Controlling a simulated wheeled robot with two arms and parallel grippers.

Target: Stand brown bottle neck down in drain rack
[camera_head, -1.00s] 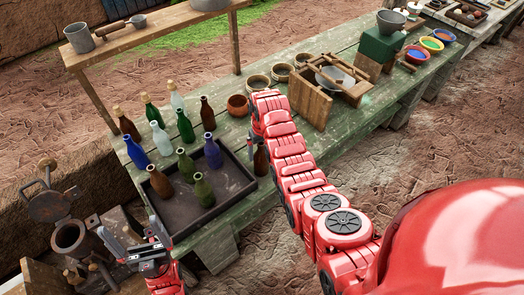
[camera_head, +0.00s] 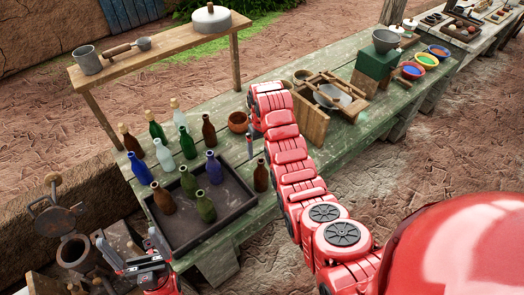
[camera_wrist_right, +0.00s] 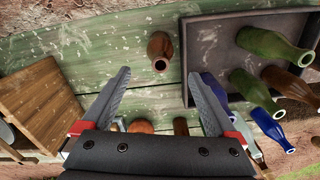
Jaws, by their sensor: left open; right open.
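A brown bottle (camera_head: 261,175) stands upright on the green table, just right of the dark tray (camera_head: 232,207). In the right wrist view a brown bottle (camera_wrist_right: 160,48) shows its open mouth, beyond the fingertips and between their lines. My right gripper (camera_wrist_right: 161,82) is open and empty; in the head view it is mostly hidden by my arm, with one finger (camera_head: 250,146) showing behind the bottle. My left gripper (camera_head: 133,248) is open and empty at the lower left, off the table's near edge. I cannot tell which object is the drain rack; a wooden frame (camera_head: 310,122) stands to the right.
Other brown, green, blue and pale bottles crowd the table's left end, some in the tray, including another brown bottle (camera_head: 163,198). A clay pot (camera_head: 237,122) stands behind my right arm.

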